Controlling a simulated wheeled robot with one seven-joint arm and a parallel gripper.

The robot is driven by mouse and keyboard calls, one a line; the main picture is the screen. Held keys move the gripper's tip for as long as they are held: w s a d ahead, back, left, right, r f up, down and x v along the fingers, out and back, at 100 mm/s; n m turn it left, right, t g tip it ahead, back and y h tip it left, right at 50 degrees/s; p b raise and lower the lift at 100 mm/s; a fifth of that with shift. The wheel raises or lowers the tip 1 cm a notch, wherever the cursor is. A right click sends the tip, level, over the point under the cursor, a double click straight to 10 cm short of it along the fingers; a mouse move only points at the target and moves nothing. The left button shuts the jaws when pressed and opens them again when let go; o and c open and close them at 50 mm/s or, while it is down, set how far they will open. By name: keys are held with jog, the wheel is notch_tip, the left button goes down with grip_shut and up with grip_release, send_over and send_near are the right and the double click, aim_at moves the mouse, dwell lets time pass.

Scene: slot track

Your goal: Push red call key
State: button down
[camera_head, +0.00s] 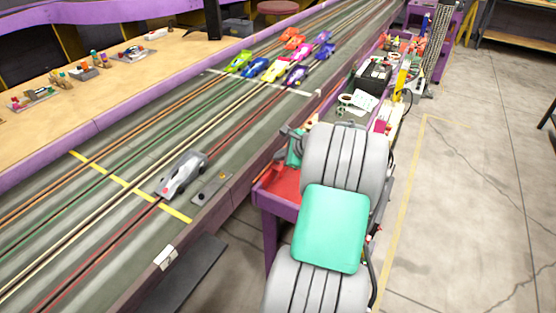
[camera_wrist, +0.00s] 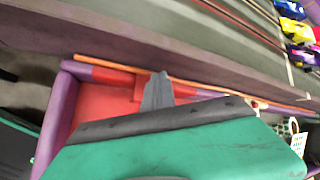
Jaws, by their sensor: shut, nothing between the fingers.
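My gripper (camera_wrist: 158,90) shows in the wrist view as grey fingers closed together, with nothing between them. The fingers are over a red tray-like surface (camera_wrist: 105,108) set in a purple frame. A raised red part (camera_wrist: 135,78) lies just beside and behind the fingers; I cannot tell whether it is the red call key or whether the fingers touch it. In the head view the red surface (camera_head: 280,184) shows at the purple table's near corner, and my arm hides much of it.
The slot track carries a silver car (camera_head: 182,175) beside a small metal plate (camera_head: 212,188). Several coloured cars stand farther up the track. A cluttered side bench with a black box (camera_head: 373,77) runs behind my arm. The floor at right is clear.

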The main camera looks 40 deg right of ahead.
jog(key=shift+r+p, duration=0.4)
jog(key=shift+p, duration=0.25)
notch_tip(320, 180, up, 6)
jog(key=p, duration=0.6)
jog(key=shift+r, duration=0.1)
